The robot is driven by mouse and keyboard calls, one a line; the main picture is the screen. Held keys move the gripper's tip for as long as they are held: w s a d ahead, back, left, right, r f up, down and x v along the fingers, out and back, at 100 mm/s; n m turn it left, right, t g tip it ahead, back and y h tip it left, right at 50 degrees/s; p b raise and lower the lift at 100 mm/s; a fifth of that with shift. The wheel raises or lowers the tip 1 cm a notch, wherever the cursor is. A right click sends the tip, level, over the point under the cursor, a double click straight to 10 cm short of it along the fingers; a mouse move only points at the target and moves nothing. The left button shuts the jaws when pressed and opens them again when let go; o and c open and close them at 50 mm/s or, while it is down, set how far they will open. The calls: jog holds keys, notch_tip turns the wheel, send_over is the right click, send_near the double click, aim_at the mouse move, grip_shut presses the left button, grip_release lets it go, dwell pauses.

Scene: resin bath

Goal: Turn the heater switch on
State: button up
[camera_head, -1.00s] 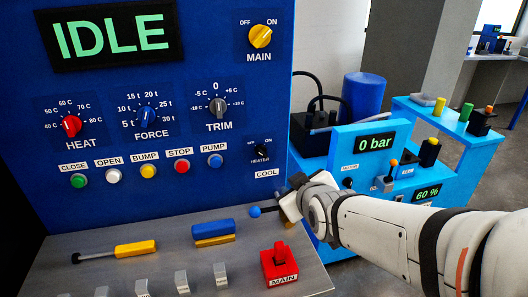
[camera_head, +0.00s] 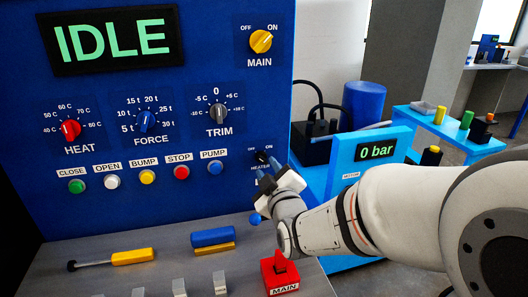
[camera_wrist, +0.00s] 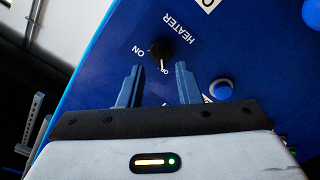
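The heater switch (camera_head: 262,157) is a small black rotary knob low on the right of the blue panel, partly behind my gripper in the head view. In the wrist view the heater knob (camera_wrist: 162,50) lies just beyond the fingertips, roughly in line with the gap between them. Its white pointer mark faces the bottom of that picture, away from the ON label at its left. My gripper (camera_head: 268,170) is open, and its two blue fingers also show apart in the wrist view (camera_wrist: 157,70). Nothing is between them. The fingers appear not to touch the knob.
A blue pump button (camera_head: 215,167) sits close to the left of the heater switch, and it shows right of the fingers in the wrist view (camera_wrist: 221,89). The yellow main knob (camera_head: 261,41) is above. A red main switch (camera_head: 281,272) stands on the grey console below.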

aim_at(263, 161)
jog(key=shift+x, duration=1.8)
jog(key=shift+f, duration=0.1)
jog(key=shift+c, duration=0.4)
grip_shut()
